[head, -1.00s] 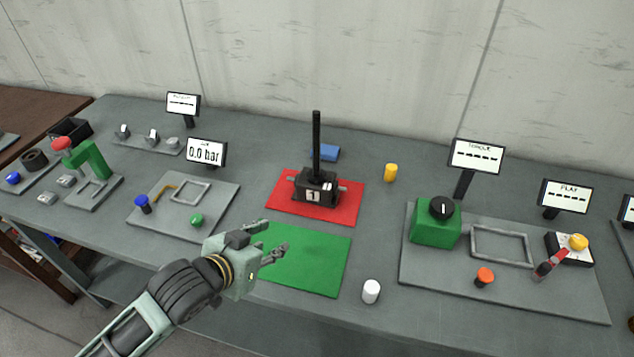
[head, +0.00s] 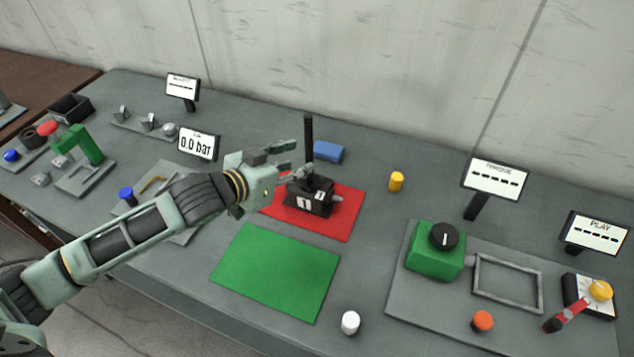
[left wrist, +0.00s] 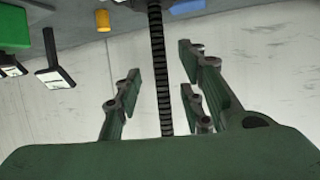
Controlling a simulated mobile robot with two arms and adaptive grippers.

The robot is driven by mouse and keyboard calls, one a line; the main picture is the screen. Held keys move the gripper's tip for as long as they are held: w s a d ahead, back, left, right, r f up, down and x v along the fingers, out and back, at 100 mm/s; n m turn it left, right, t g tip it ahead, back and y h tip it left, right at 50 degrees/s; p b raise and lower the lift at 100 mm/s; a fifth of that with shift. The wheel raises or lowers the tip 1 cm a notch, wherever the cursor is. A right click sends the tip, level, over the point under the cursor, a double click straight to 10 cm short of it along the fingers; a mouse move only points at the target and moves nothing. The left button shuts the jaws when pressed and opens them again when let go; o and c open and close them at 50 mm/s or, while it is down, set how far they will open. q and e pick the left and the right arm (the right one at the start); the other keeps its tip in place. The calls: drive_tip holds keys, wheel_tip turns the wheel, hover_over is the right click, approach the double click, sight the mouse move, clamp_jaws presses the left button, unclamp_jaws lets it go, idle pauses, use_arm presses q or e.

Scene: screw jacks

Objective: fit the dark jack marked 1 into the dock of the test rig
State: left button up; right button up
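The dark jack (head: 310,203) marked 1 stands upright on the red mat, its tall threaded spindle rising above the body. My left gripper (head: 291,158) is at the spindle, above the jack body. In the left wrist view the ribbed spindle (left wrist: 160,75) runs between the spread fingers of my left gripper (left wrist: 160,88), with gaps on both sides. Part of the jack is hidden behind the gripper. On the right, a grey plate (head: 405,297) carries a raised rectangular frame (head: 507,283), which looks like the dock. The frame is empty. My right gripper is out of view.
A green mat (head: 275,270) lies empty in front of the red mat (head: 340,225). A white cylinder (head: 350,323), a yellow cylinder (head: 396,182) and a blue block (head: 329,152) stand nearby. A green block with a black knob (head: 437,250) adjoins the frame.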

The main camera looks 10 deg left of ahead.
sight(307, 160)
use_arm(q)
drive_tip(key=shift+w+d+f+p, duration=0.15)
drive_tip(key=shift+w+d+p, duration=0.2)
drive_tip(key=shift+w, duration=0.1)
drive_tip(key=shift+p+x, duration=0.65)
drive_tip(key=shift+x, duration=0.35)
drive_tip(key=shift+f+x, duration=0.25)
drive_tip(key=shift+x, duration=1.2)
drive_tip(key=shift+s+a, duration=0.1)
clamp_jaws()
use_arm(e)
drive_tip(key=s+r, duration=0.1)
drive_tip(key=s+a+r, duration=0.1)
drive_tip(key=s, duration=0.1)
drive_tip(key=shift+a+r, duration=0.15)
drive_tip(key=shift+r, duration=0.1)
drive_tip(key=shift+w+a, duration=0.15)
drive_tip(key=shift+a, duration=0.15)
